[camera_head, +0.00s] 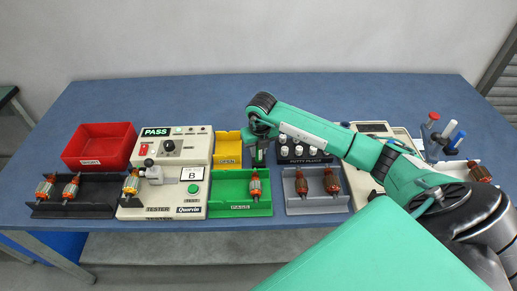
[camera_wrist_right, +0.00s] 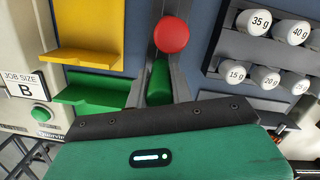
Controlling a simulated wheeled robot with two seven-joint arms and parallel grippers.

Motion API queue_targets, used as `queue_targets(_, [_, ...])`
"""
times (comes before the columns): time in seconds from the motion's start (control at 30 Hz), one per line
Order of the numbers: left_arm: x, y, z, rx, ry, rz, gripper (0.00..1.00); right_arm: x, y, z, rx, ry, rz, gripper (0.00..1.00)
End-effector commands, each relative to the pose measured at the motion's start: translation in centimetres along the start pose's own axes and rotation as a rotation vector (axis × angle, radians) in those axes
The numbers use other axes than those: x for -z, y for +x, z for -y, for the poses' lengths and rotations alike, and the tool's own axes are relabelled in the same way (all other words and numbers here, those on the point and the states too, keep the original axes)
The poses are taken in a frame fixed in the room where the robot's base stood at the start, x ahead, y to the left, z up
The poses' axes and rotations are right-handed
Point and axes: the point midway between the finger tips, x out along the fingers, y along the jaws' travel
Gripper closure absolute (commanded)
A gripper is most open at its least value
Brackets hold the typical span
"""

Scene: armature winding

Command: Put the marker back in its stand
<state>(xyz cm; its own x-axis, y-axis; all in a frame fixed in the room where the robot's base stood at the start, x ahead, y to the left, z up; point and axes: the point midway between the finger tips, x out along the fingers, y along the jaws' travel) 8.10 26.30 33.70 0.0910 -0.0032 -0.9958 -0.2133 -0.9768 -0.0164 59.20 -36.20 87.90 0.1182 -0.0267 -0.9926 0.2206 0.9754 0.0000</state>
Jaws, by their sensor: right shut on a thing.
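My right gripper (camera_head: 257,160) points down over the bench, behind the green PASS bin. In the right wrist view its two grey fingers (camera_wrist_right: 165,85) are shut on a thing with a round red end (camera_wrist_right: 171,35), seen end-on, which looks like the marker. The rest of its body is mostly hidden, and I cannot tell whether the green between the fingers belongs to it. A stand (camera_head: 444,143) at the far right of the bench carries red, white and blue upright items; its lower part is partly hidden. My left gripper is not in view.
The green PASS bin (camera_head: 216,208) and yellow OPEN bin (camera_head: 228,161) are close to the gripper. A putty weight rack (camera_wrist_right: 240,45) stands to its right. The tester (camera_head: 160,205) and red bin (camera_head: 100,146) are left. The bench's back strip is clear.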

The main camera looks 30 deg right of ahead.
Motion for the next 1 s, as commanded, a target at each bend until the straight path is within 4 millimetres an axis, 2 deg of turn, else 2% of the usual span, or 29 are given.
queue_targets(0.27, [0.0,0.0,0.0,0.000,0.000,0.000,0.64,0.0,0.0,0.0,0.000,0.000,0.000,1.00])
queue_targets(0.3, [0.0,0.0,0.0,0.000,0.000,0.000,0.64,0.0,0.0,0.0,0.000,0.000,0.000,0.69])
queue_targets(0.4, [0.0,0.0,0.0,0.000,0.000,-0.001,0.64,0.0,0.0,0.0,0.000,0.000,0.000,0.52])
queue_targets(0.77, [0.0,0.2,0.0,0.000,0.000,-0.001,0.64,0.0,-0.4,0.0,0.000,0.000,0.001,0.52])
queue_targets(0.87, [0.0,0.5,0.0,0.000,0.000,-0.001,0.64,-0.1,-1.6,0.0,0.000,-0.001,0.003,0.52])
queue_targets(1.0, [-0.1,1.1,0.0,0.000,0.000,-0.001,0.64,-0.1,-4.5,0.1,0.000,0.000,0.006,0.52])
